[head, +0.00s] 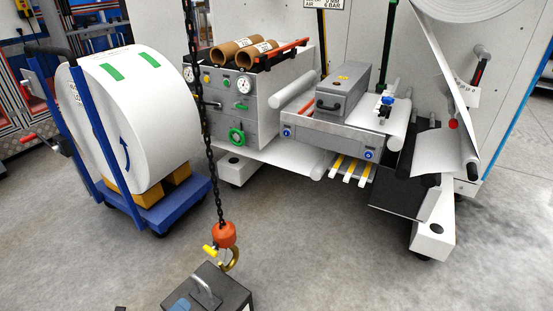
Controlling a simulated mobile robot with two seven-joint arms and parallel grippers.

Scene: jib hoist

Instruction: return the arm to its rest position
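Neither of my grippers shows in the head view, and I see no arm that I can make out for sure. A black chain (203,120) hangs down from the top left of centre. At its end is an orange hook block (224,235) with a brass-coloured hook (232,260) and a yellow piece (210,249) at its side. The hook hangs just above and right of a dark grey box (232,296) with a light metal handle (205,287). The hook looks apart from the handle. The box is cut off by the bottom edge.
A blue cart (155,213) with a large white roll (140,120) stands at the left. A grey machine (250,105) with gauges, rollers and a white web fills the back. A white machine foot (433,225) juts out at the right. The concrete floor (320,250) between is clear.

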